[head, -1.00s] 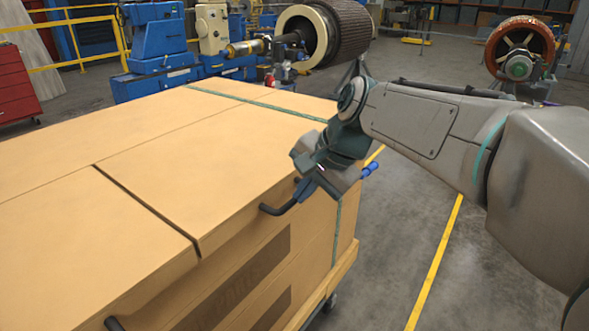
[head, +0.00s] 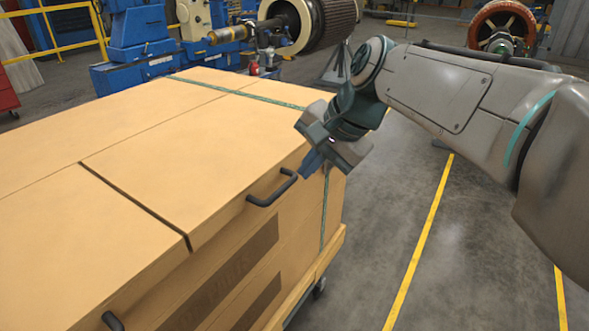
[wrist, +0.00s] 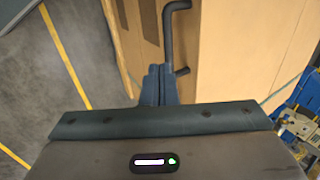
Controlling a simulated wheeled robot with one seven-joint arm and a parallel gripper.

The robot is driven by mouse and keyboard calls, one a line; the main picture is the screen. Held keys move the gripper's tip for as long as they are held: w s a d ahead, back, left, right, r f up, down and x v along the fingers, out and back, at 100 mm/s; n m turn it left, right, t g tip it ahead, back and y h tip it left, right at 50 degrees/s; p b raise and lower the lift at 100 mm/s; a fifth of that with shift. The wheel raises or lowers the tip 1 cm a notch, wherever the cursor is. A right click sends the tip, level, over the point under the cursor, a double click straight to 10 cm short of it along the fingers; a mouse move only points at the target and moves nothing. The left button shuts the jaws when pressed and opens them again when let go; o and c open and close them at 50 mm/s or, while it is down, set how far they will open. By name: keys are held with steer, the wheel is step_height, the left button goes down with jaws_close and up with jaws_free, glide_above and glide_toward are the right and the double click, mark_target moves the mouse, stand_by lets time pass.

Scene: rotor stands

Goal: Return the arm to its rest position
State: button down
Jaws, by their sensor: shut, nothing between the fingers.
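A dark bar handle (head: 272,188) on the crate's side is just left of the fingertips in the head view. The handle also shows in the wrist view (wrist: 168,35), beyond the fingers. In the head view my arm reaches in from the right, with the wrist bent down.
A yellow floor line (head: 420,245) runs along clear concrete to the right of the crate. Another round orange machine part (head: 500,28) stands at the back right, behind my arm.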

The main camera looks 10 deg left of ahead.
steer(key=v, duration=0.7)
steer(key=s+d+f+n+h+p, duration=0.5)
steer(key=s+d+f, duration=0.6)
steer(key=d+f, duration=0.3)
steer(key=shift+d+f+p, duration=0.35)
steer(key=shift+f+p, duration=0.45)
steer(key=shift+p, duration=0.1)
